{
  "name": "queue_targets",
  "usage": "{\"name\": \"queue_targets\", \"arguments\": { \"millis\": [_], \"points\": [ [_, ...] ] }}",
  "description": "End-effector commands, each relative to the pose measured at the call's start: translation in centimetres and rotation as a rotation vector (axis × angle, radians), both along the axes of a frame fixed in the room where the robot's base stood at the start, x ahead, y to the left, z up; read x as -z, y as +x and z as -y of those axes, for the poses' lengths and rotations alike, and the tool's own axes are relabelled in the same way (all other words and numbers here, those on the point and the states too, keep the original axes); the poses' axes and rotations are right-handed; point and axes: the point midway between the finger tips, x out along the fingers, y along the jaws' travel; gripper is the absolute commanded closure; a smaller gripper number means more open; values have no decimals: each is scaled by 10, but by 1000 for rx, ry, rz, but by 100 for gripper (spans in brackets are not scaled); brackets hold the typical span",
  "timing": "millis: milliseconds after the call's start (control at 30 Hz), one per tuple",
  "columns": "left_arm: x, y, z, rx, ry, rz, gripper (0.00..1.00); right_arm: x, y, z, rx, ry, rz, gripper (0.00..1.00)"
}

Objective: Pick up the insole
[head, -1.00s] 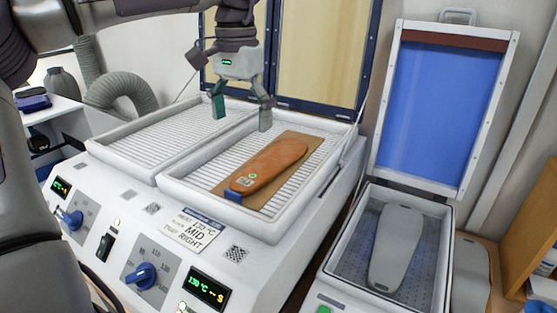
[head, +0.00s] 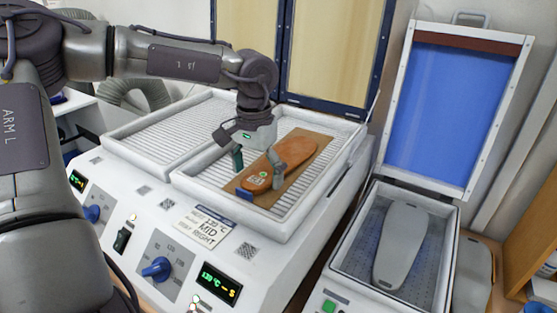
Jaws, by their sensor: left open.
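The insole (head: 294,151) is orange-brown and lies flat on a brown board (head: 318,154) in the right tray of the heater (head: 283,229). Its near end carries a small label and a green dot, and a blue piece (head: 245,193) sits at that end of the board. My left gripper (head: 257,163) is open and points down over the near half of the insole. One finger is left of the insole and the other is over or beside it; I cannot tell if either touches. The gripper hides part of the insole's left edge. My right gripper is not in view.
The heater's left tray (head: 165,134) is empty. Its open lids (head: 330,45) stand behind. At the right, a box (head: 343,272) with a raised blue lid (head: 440,100) holds a grey foot-shaped form (head: 404,245). Knobs and displays line the heater's front.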

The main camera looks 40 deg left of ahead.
Motion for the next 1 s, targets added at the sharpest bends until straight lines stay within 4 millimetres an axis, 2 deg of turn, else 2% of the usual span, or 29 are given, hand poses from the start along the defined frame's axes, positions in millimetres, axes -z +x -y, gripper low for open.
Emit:
{"name": "queue_targets", "arguments": {
  "millis": [167,533,833,1000],
  "points": [
    [0,0,0,0,0,0,9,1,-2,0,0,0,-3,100],
    [0,0,0,0,0,0,70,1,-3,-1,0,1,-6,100],
    [-2,0,0,0,0,1,71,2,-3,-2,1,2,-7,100],
    [-15,1,0,-1,0,4,71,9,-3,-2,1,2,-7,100]
  ]
}}
